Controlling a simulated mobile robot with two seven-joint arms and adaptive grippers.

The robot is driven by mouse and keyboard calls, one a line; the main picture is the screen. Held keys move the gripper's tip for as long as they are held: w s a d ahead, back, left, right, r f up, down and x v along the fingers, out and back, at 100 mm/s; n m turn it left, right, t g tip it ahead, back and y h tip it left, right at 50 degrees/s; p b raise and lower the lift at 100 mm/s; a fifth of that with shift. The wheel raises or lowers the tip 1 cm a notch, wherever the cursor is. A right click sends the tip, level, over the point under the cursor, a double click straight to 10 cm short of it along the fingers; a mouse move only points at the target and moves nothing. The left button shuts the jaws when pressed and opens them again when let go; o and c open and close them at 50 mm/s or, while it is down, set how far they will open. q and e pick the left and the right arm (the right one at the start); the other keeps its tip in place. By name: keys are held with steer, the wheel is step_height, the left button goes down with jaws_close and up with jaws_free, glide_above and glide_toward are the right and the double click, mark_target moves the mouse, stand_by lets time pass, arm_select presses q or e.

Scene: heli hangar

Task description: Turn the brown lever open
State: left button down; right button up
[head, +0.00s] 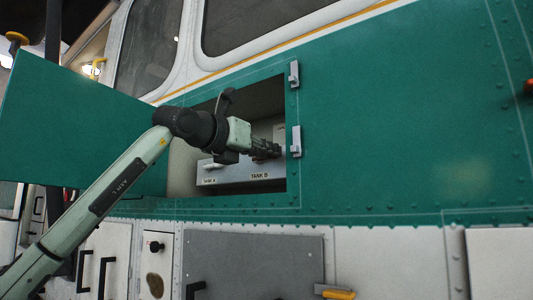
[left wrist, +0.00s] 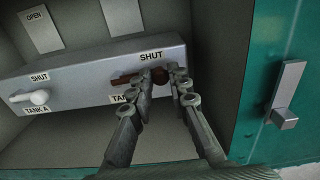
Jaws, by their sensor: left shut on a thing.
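The brown lever (left wrist: 122,80) is on the grey valve box (left wrist: 82,95) inside the open compartment, just under a SHUT label and above a partly hidden TANK label. In the left wrist view it lies roughly level along the box. My left gripper (left wrist: 162,76) is closed around it, one finger on each side, hiding part of it. In the head view my left gripper (head: 276,150) reaches into the compartment above the TANK B label, and the lever is too small to make out. My right gripper is in neither view.
A white lever (left wrist: 38,97) marked TANK A sits left on the same box. An OPEN plate (left wrist: 40,30) is on the wall above. The green door (head: 85,120) stands open at left. Latches (head: 296,141) line the compartment's right edge, close to my gripper.

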arm_select(q)
steer(key=w+a+r+n+b, duration=0.2)
steer(key=a+r+n, duration=0.3)
steer(key=n, duration=1.2)
steer(key=shift+w+a+r, duration=0.15)
steer(key=shift+w+r, duration=0.2)
steer(key=shift+w, duration=0.5)
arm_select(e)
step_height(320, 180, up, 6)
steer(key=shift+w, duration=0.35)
arm_select(q)
steer(key=shift+n, duration=0.3)
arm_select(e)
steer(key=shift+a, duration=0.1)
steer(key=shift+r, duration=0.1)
